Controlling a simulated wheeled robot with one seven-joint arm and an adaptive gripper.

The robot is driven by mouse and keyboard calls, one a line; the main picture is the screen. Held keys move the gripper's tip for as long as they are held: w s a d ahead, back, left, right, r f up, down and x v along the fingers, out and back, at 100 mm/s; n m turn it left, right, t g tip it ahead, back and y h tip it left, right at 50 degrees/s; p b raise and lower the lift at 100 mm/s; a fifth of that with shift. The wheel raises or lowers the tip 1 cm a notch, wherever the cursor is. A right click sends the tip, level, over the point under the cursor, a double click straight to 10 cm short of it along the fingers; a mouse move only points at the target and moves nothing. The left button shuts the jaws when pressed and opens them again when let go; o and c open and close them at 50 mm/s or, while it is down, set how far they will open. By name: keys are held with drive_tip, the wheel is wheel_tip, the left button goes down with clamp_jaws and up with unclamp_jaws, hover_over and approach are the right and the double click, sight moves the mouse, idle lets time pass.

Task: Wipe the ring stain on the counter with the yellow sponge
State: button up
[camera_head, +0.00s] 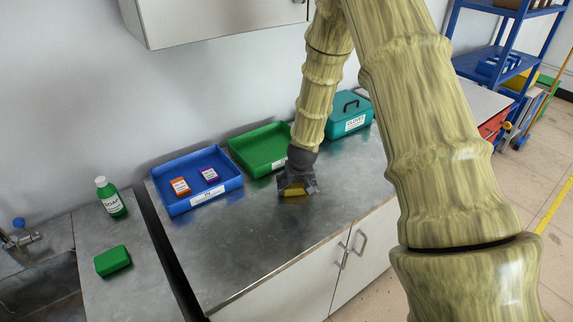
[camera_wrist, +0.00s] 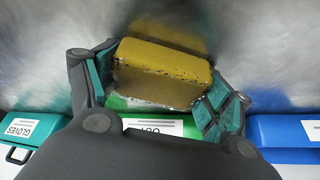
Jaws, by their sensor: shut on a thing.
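My gripper (camera_head: 297,186) is low over the metal counter (camera_head: 262,235), in front of the green tray. It is shut on the yellow sponge (camera_head: 293,192), which shows at the jaws' lower end. In the wrist view the sponge (camera_wrist: 163,72) sits between the two fingers, with a yellow reflection on the steel beyond it. I cannot tell whether the sponge touches the counter. I cannot make out a clear ring stain in either view; the gripper and sponge hide part of the counter.
A blue tray (camera_head: 233,184) holding an orange box (camera_head: 180,186) and a purple box (camera_head: 209,175) stands at left. A green tray (camera_head: 240,146) and a teal lidded box (camera_head: 349,125) stand along the back. A soap bottle (camera_head: 111,198) and green sponge-like block (camera_head: 112,261) are farther left. The front counter is clear.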

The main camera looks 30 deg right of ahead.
drive_tip(key=shift+w+r+p, duration=0.25)
drive_tip(key=shift+r+p, duration=0.2)
drive_tip(key=v, duration=0.1)
drive_tip(key=p+v, duration=0.1)
drive_tip(key=v, duration=0.2)
drive_tip(key=shift+w+d+r+p, duration=0.1)
drive_tip(key=shift+w+d+p, duration=0.15)
drive_tip(key=shift+w+p, duration=0.1)
drive_tip(key=shift+w+r+p, duration=0.2)
drive_tip(key=shift+r+p, duration=0.25)
drive_tip(key=shift+r, duration=0.05)
drive_tip(key=shift+w+r+p, duration=0.15)
drive_tip(key=shift+r+p, duration=0.25)
drive_tip(key=shift+r, duration=0.05)
drive_tip(key=shift+p+v, duration=0.65)
drive_tip(key=shift+v, duration=0.4)
drive_tip(key=shift+w+d, duration=0.15)
drive_tip(key=shift+w, duration=0.05)
